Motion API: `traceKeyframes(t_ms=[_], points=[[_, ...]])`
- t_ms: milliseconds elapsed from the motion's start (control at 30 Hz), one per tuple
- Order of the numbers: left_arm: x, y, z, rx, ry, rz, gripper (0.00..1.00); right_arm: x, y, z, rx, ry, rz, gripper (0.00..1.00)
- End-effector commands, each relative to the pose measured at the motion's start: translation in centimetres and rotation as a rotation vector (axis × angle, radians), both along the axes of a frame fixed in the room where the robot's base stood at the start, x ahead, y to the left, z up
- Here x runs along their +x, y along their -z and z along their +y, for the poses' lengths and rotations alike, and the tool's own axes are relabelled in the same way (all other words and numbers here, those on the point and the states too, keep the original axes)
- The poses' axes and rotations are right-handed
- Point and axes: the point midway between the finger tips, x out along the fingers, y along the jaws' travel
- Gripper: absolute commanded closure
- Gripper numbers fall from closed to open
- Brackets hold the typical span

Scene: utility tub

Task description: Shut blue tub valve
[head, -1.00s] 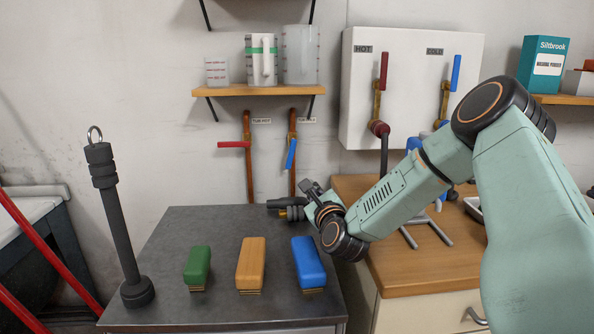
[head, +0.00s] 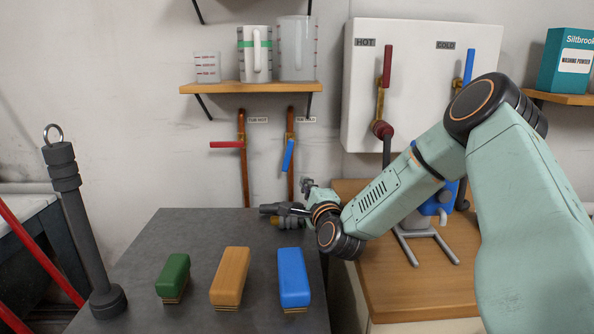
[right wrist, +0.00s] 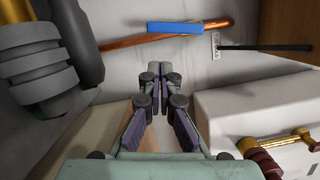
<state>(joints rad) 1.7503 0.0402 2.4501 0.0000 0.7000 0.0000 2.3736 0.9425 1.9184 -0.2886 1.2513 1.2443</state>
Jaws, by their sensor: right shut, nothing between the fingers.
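The blue tub valve handle (head: 288,155) hangs slightly slanted, nearly in line with its copper pipe (head: 291,120), on the back wall. It shows as a blue bar (right wrist: 175,27) at the top of the right wrist view, beyond the fingertips. My right gripper (head: 268,210) is low over the far edge of the dark table, below the handle in the picture and apart from it. In the right wrist view its fingers (right wrist: 156,68) come together at the tips, shut and empty. My left gripper is not in view.
A red handle (head: 227,145) sits crosswise on the copper pipe to the left. Green (head: 174,276), wooden (head: 230,274) and blue (head: 294,276) brushes lie on the dark table (head: 205,235). A grey post (head: 80,230) stands left. A dark-and-brass fitting (right wrist: 52,75) is close beside the gripper.

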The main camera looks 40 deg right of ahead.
Motion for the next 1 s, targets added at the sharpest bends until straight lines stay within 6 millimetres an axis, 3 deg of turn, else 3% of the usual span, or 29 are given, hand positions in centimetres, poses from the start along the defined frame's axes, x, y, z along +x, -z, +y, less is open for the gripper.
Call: traceKeyframes(t_ms=[500,700,1000], points=[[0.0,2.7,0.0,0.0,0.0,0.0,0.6,7.1,-0.3,-3.5,-0.001,-0.004,-0.002,1.0],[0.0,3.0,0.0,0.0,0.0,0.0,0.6,8.4,-0.4,-4.3,0.001,-0.004,-0.002,1.0],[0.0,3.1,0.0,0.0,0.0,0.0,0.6,8.7,-0.5,-4.5,0.004,-0.003,-0.001,1.0]])
